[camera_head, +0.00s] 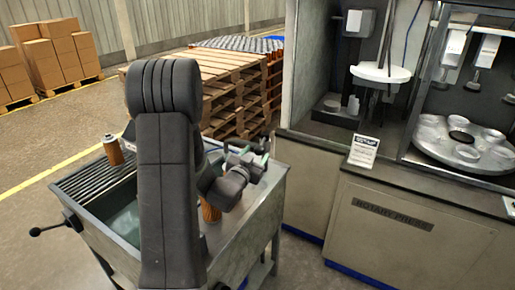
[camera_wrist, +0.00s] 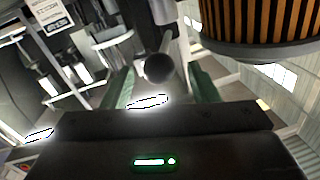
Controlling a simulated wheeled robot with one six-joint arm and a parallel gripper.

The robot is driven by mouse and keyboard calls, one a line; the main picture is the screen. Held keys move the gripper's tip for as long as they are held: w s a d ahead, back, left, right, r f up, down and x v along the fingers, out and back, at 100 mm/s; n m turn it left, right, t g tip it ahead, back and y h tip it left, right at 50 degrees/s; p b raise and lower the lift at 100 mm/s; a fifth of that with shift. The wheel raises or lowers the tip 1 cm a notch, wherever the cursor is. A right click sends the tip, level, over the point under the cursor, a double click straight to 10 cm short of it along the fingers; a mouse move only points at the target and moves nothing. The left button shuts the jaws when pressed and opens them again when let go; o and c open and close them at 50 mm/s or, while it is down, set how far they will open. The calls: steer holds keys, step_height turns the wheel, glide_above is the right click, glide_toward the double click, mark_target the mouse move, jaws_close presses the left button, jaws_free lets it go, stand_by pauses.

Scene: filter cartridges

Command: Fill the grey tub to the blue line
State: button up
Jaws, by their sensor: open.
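A grey metal basin (camera_head: 91,232) is set in the bench at the left of the head view, partly hidden behind my arm. Something pale green-blue shows inside it; I cannot tell if this is water or a tub, and no blue line shows. My gripper (camera_head: 252,160) is over the right part of the bench. In the wrist view my gripper (camera_wrist: 162,88) has its two green fingers apart. A grey rod with a dark round knob (camera_wrist: 158,69) appears between them, not visibly gripped.
An orange cartridge (camera_head: 113,150) stands at the basin's back edge. Another orange cartridge (camera_head: 210,211) is beside my arm; a striped cartridge (camera_wrist: 262,28) looms upper right in the wrist view. A black-knobbed lever (camera_head: 48,230) sticks out left. The rotary press cabinet (camera_head: 400,245) stands right; pallets (camera_head: 232,100) behind.

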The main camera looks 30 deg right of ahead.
steer(key=shift+x, duration=1.65)
steer(key=shift+s, duration=0.1)
